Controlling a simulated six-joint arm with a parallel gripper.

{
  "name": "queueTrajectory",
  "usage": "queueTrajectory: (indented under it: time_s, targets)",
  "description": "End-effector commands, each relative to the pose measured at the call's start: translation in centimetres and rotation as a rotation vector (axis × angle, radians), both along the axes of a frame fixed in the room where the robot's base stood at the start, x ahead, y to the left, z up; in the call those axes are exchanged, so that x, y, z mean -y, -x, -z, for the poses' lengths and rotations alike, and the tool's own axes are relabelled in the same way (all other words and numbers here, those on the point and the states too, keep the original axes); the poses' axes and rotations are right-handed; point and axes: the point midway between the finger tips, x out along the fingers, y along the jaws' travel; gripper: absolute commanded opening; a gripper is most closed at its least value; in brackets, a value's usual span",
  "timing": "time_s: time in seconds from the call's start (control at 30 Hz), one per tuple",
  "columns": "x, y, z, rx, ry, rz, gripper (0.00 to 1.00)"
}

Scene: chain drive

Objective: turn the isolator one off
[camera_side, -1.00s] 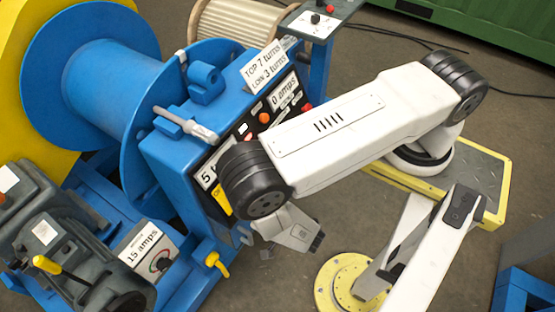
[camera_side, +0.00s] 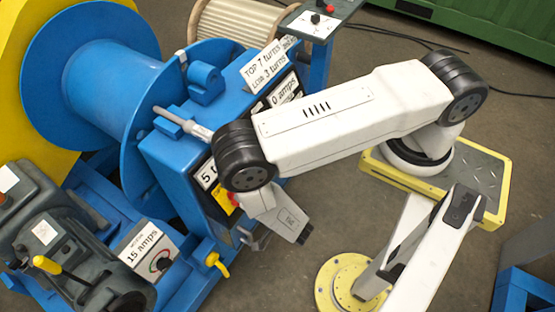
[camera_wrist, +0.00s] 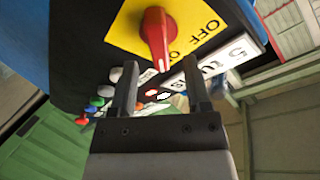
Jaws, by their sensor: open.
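The isolator is a red rotary knob (camera_wrist: 156,33) on a yellow plate (camera_wrist: 188,14) marked OFF, with a second label partly hidden by the knob. The knob's handle points down in the wrist view, toward my gripper. In the side view the yellow plate (camera_side: 224,201) shows small on the front of the blue machine, partly behind my wrist. My gripper (camera_wrist: 160,62) is open and empty. Its two dark fingers are apart, just below the knob in the wrist view, and do not appear to grip it. In the side view my wrist hides most of that area.
Beside the plate are a white "5 tu" label (camera_wrist: 232,52) and several coloured buttons (camera_wrist: 98,104) on the dark panel. A yellow-handled lever (camera_side: 47,264) and a yellow tap-like part (camera_side: 216,262) stand left. Open floor (camera_side: 330,220) lies right of the machine.

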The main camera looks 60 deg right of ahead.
Motion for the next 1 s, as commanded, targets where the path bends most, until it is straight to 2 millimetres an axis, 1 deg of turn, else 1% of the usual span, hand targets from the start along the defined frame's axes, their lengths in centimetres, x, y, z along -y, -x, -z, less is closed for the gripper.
queueTrajectory:
  time_s: [0.2, 0.4, 0.6, 0.83, 0.87, 0.9, 0.97, 1.0]
  targets:
    - [0.4, -2.0, 0.6, 0.001, -0.001, 0.003, 0.62]
    - [0.7, -3.2, 1.0, 0.000, -0.001, 0.002, 0.62]
    - [0.7, -3.6, 1.1, 0.000, 0.001, -0.002, 0.62]
    - [0.7, -3.7, 1.1, 0.001, 0.001, -0.001, 0.62]
    - [0.7, -3.7, 1.1, 0.001, 0.001, -0.001, 0.55]
    - [0.7, -3.7, 1.1, 0.001, 0.001, -0.001, 0.43]
    - [0.7, -3.7, 1.1, 0.001, 0.001, -0.001, 0.24]
    - [0.7, -3.7, 1.1, 0.001, 0.001, -0.001, 0.11]
